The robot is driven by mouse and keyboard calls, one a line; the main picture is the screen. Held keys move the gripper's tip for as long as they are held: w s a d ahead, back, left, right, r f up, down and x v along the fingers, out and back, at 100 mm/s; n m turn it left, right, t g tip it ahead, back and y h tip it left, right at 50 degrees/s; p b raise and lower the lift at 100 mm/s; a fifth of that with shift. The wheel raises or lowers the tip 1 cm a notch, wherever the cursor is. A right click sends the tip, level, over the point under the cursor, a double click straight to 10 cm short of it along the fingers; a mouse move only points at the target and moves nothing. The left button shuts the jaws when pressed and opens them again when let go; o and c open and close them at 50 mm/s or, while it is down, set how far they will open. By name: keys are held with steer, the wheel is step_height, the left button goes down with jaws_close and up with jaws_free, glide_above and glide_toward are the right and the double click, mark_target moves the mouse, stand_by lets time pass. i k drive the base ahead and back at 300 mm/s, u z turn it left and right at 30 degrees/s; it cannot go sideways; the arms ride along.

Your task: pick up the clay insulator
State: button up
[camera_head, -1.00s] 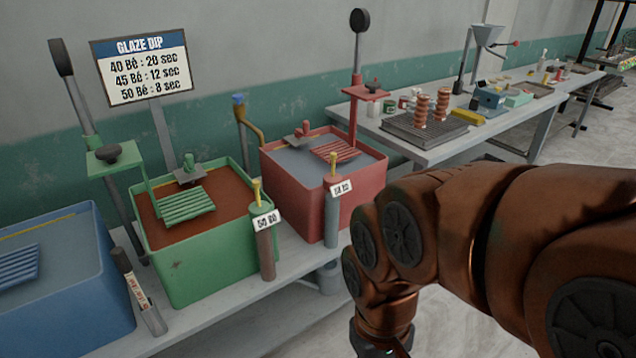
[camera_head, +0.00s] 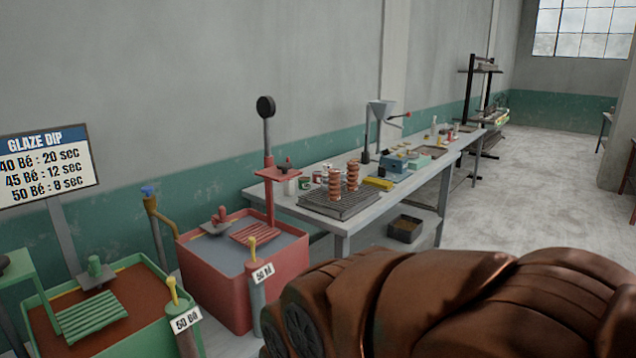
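Two ribbed, reddish-brown clay insulators stand upright on a dark slatted rack on the grey table, in the middle of the head view. The left insulator (camera_head: 335,184) is slightly nearer and the right insulator (camera_head: 353,175) stands just behind it. The rack (camera_head: 330,208) lies near the table's front end. My copper-coloured arm fills the lower right of the view, well in front of the table. My gripper is out of the picture, so its state does not show.
A red dip tank (camera_head: 222,285) and a green dip tank (camera_head: 70,335) stand at the left, with upright levers and gauge tubes. A yellow block (camera_head: 378,184) and a blue device (camera_head: 393,163) sit beyond the rack. Open floor (camera_head: 520,200) lies to the right.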

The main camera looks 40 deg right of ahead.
mark_target(326, 166)
steer(key=z, duration=1.9)
steer(key=i, duration=2.35)
steer(key=u, duration=2.95)
steer(key=i, duration=0.5)
steer(key=z, duration=0.05)
